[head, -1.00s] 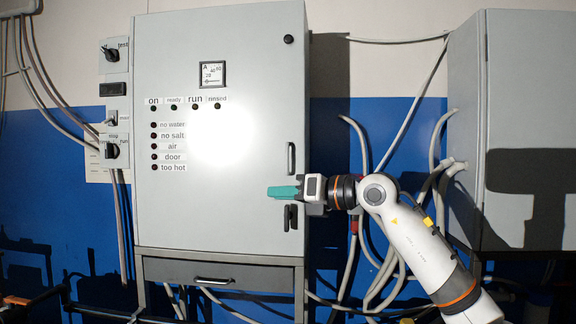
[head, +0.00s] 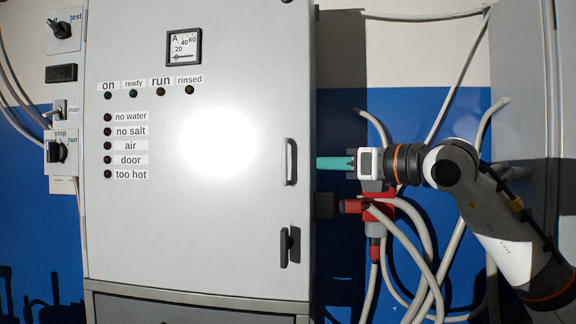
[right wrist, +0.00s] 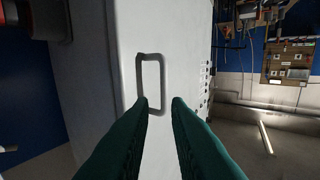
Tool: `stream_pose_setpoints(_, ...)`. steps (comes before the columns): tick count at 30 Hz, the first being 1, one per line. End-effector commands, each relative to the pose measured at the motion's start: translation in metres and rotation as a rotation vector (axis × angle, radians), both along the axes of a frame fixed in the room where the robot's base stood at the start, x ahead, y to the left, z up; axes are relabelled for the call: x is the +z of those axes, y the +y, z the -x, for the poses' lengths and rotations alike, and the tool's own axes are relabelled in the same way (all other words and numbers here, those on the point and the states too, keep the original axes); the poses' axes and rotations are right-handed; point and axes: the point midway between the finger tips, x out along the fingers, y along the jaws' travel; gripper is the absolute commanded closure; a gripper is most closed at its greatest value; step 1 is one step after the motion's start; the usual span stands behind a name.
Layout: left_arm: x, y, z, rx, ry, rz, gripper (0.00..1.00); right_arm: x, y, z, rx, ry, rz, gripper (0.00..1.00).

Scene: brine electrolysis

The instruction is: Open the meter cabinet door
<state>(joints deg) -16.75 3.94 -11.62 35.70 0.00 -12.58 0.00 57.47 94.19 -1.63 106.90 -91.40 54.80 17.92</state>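The meter cabinet door (head: 230,220) is a large light-grey panel and looks closed. Its upright bar handle (head: 289,162) is near the right edge, with a black latch (head: 289,247) below it. In the right wrist view the handle (right wrist: 141,75) is a grey loop just ahead of the fingers. My right gripper (head: 322,163) has teal fingers, pointing left, just right of the handle in the picture. In the right wrist view its fingers (right wrist: 160,103) are apart, with the handle's near end between the tips; contact cannot be told. My left gripper is not in view.
Red connectors (head: 378,207) and thick grey cables (head: 425,240) hang beneath my right gripper. Another grey cabinet (head: 530,90) stands at the right. Switches (head: 56,152) line the left side. A drawer front (head: 200,308) is below the door.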

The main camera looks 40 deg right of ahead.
Motion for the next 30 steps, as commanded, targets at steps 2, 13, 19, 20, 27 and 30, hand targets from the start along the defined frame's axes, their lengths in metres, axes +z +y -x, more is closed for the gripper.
stream_pose_setpoints(2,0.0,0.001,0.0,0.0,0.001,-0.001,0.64,0.001,0.0,0.001,-0.002,-0.003,0.004,0.84)
stream_pose_setpoints(13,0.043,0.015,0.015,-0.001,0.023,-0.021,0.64,0.008,0.005,-0.047,0.001,0.002,0.001,0.84)
stream_pose_setpoints(19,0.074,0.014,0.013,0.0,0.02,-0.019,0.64,0.008,0.008,-0.084,0.001,0.001,0.001,0.84)
stream_pose_setpoints(20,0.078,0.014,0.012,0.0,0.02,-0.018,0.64,0.007,0.009,-0.088,0.001,0.0,0.002,0.84)
stream_pose_setpoints(27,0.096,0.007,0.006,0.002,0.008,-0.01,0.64,0.003,0.01,-0.113,-0.001,-0.001,0.001,0.84)
stream_pose_setpoints(30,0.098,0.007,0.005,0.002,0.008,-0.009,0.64,0.002,0.01,-0.117,-0.002,-0.001,0.003,0.84)
